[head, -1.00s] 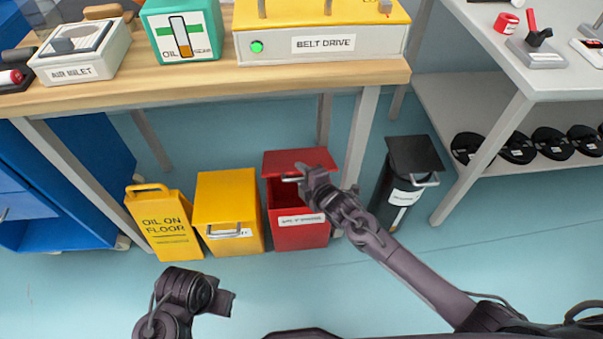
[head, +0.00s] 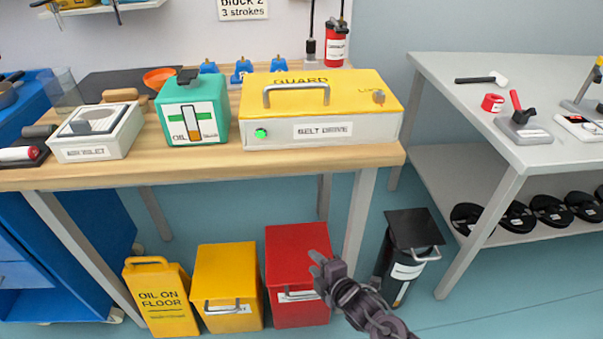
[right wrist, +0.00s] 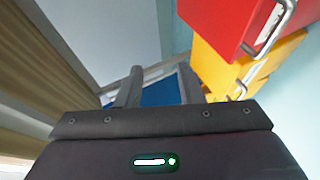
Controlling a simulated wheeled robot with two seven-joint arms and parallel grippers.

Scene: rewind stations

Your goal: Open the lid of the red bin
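The red bin (head: 297,252) stands on the floor under the workbench's right end. Its lid lies down and looks shut, and a grey handle (head: 290,297) shows at its front, partly behind my gripper. My right gripper (head: 318,268) is in front of the bin's right side. In the right wrist view its two fingers (right wrist: 160,88) are apart with nothing between them. The red bin (right wrist: 222,25) and its handle (right wrist: 275,30) are off to the upper right there, outside the fingers. My left gripper is out of view.
A yellow bin (head: 226,275) and an "oil on floor" sign (head: 158,302) stand left of the red bin. A black bin (head: 400,265) stands to the right. The wooden workbench (head: 215,164) overhangs the bins, its leg (head: 361,215) close to the red one.

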